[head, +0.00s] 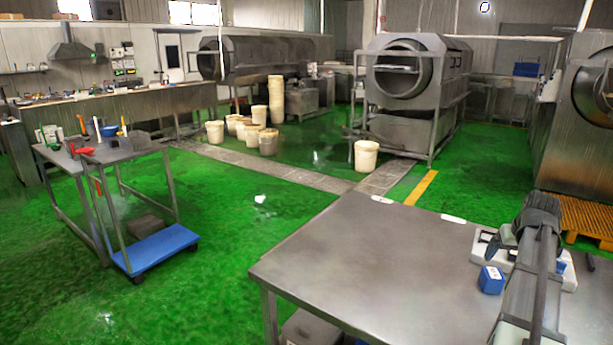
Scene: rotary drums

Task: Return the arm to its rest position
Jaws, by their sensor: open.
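My arm rises at the right edge of the head view, over the steel table (380,265). Its upper joint is bent and my gripper (496,246) hangs low on the left side of the arm, small and dark. My gripper is open and holds nothing that I can see; the arm partly hides it. A white tray-like item (478,250) lies on the table just beneath and behind my gripper.
Two flat white pieces lie along the table's far edge (382,199) and (453,218). The table's left and middle are bare. A tool cart (105,150) stands on the green floor at left. Rotary drums (400,68) and cream buckets (366,156) stand farther back.

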